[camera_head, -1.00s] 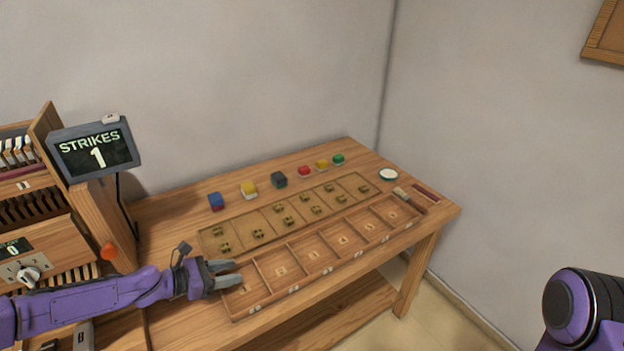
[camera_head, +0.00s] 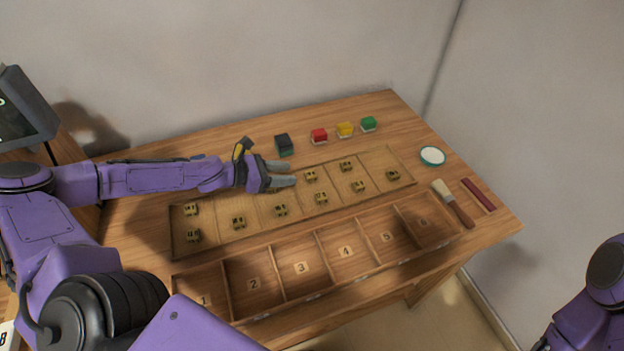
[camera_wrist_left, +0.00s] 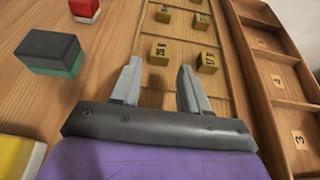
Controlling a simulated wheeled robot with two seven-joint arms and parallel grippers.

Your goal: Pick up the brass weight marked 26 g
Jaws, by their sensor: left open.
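Several small brass weights sit in the compartments of a shallow wooden tray (camera_head: 222,238). Their marks are too small to read in the head view. My left gripper (camera_head: 291,174) is open and empty over the tray's back edge, with a brass weight (camera_head: 311,176) just beyond its fingertips. In the left wrist view, that brass weight (camera_wrist_left: 158,53) lies ahead of the open jaws (camera_wrist_left: 160,67), apart from them. Its mark is tilted and I cannot read it surely. Another brass weight (camera_wrist_left: 206,62) stands to its right. My right gripper is out of view.
A numbered compartment box (camera_head: 335,290) lies along the front edge. A dark block (camera_head: 284,145), red block (camera_head: 319,136), yellow block (camera_head: 345,130) and green block (camera_head: 368,124) stand behind the tray. A round white dish (camera_head: 432,156) and a brush (camera_head: 452,203) lie at the right.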

